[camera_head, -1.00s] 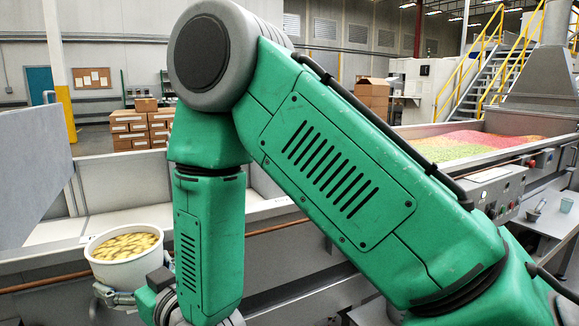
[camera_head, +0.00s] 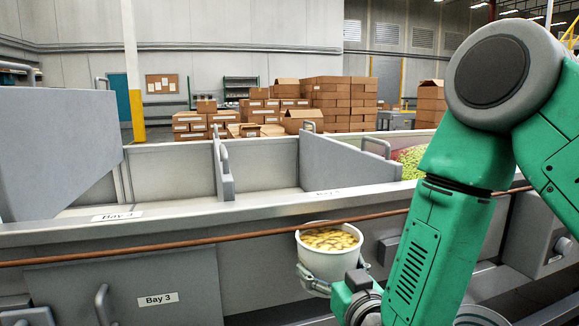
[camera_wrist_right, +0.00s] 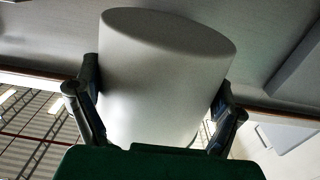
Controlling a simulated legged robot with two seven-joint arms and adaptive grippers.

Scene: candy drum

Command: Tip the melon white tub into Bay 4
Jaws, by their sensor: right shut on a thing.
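A white tub (camera_head: 328,262) filled with yellow pieces is upright in front of the long metal trough, with its rim near the copper-coloured rail. My right gripper (camera_head: 335,283) is shut around the tub's sides. In the right wrist view the tub (camera_wrist_right: 165,80) sits between both fingers of the right gripper (camera_wrist_right: 160,100). The trough's bays (camera_head: 260,178) are split by grey dividers. A label at the left reads Bay 3; the rim label behind the tub is too small to read. My left gripper is out of view.
A copper-coloured rail (camera_head: 200,242) runs along the trough's front. Upright grey divider plates (camera_head: 222,165) stand in the trough, with a large grey panel (camera_head: 60,140) at left. Green candy (camera_head: 411,160) shows at the right, partly behind my arm. Cardboard boxes (camera_head: 330,100) stand far behind.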

